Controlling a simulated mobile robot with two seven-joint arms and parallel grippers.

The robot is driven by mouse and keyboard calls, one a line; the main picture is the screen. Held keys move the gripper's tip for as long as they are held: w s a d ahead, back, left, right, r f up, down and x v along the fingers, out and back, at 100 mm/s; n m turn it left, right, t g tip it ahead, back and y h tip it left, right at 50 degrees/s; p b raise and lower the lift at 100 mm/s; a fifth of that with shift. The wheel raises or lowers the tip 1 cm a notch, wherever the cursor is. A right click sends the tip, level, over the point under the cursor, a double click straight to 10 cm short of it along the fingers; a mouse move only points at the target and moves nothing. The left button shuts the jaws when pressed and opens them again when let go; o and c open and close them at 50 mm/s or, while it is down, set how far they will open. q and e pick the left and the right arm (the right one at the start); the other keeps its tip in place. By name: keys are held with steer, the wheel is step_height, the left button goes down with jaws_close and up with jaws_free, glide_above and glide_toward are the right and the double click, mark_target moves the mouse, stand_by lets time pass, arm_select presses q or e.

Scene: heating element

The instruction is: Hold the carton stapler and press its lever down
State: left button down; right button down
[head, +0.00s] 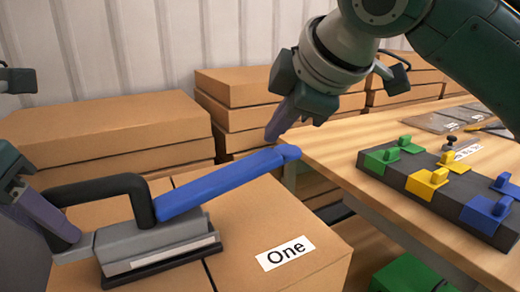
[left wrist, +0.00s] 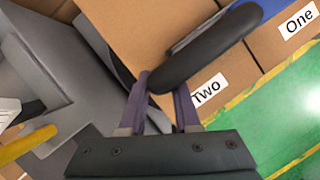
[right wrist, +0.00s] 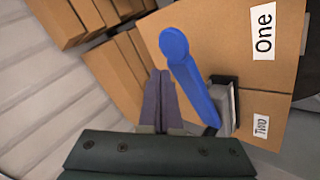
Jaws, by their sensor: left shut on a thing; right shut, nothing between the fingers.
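The carton stapler has a grey body (head: 160,243), a black loop handle (head: 95,188) and a long blue lever (head: 220,186). It sits on top of the carton labelled "One" (head: 330,258). The lever slants up to the right, its rounded end raised above the carton. My left gripper (head: 68,238) is shut on the black handle; the left wrist view shows its fingers on either side of the handle (left wrist: 190,62). My right gripper (head: 273,136) is shut and empty, its tips just above and left of the lever's end. The right wrist view shows the blue lever (right wrist: 188,75) beside the closed fingers (right wrist: 160,82).
Stacked cartons (head: 110,125) stand behind along the wall. A wooden table (head: 350,150) at the right holds a dark block with green, yellow and blue clips (head: 430,195). A green box (head: 410,278) is low at the bottom right.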

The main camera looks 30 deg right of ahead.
steer(key=shift+r, duration=0.15)
steer(key=shift+a+r, duration=0.2)
steer(key=shift+r, duration=0.55)
steer(key=shift+a+r, duration=0.2)
steer(key=shift+r, duration=0.6)
steer(key=shift+a+r, duration=0.2)
steer(key=shift+r, duration=0.55)
steer(key=s+d+r+m, duration=0.4)
steer(key=s+m, duration=0.4)
steer(key=m, duration=0.4)
steer(key=shift+r+m, duration=0.3)
steer(key=shift+r, duration=0.25)
